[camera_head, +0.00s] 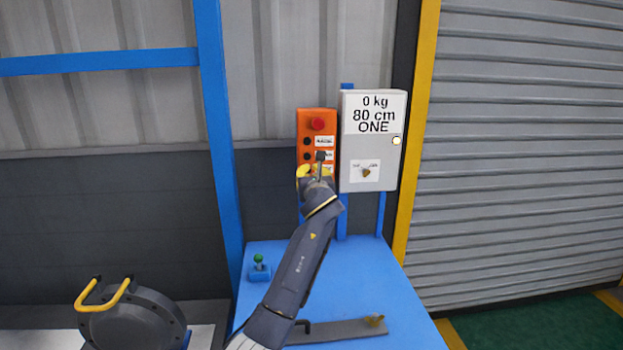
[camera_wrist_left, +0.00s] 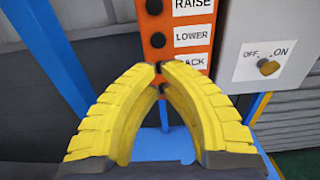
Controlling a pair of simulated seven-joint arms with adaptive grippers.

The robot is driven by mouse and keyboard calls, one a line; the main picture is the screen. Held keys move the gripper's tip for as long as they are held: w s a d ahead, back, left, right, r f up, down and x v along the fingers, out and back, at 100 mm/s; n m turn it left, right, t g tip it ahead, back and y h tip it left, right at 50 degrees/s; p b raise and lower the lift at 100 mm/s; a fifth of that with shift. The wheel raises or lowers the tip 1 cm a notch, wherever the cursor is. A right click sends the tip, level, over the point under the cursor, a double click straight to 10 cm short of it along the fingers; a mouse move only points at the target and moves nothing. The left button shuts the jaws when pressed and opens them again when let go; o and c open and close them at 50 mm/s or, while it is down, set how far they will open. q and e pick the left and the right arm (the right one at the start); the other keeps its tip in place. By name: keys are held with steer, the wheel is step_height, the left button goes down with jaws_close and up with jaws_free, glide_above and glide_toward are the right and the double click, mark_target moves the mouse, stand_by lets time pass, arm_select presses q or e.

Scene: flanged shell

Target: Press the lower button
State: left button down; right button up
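The orange control box (camera_head: 304,121) hangs on the wall with a red knob (camera_head: 317,124) at its top. The lower button (camera_wrist_left: 158,40) is a dark round button beside the LOWER label (camera_wrist_left: 192,36) in the left wrist view; it also shows in the head view (camera_head: 307,156). My left gripper (camera_wrist_left: 159,68) has its yellow fingers brought together at the tips, with nothing seen between them. In the left wrist view the tips appear just below the lower button, over the row of a partly hidden label. Whether they touch the box cannot be told. My right gripper is not in view.
A grey-white box (camera_head: 348,180) with a display and an OFF/ON switch (camera_head: 366,171) stands right of the control box. Below are a blue table (camera_head: 370,280), a green-knobbed joystick (camera_head: 259,268) and a grey bar (camera_head: 340,331). A dark flanged shell (camera_head: 135,322) with yellow handles lies lower left.

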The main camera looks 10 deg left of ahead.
arm_select(q)
steer(key=shift+v, duration=2.05)
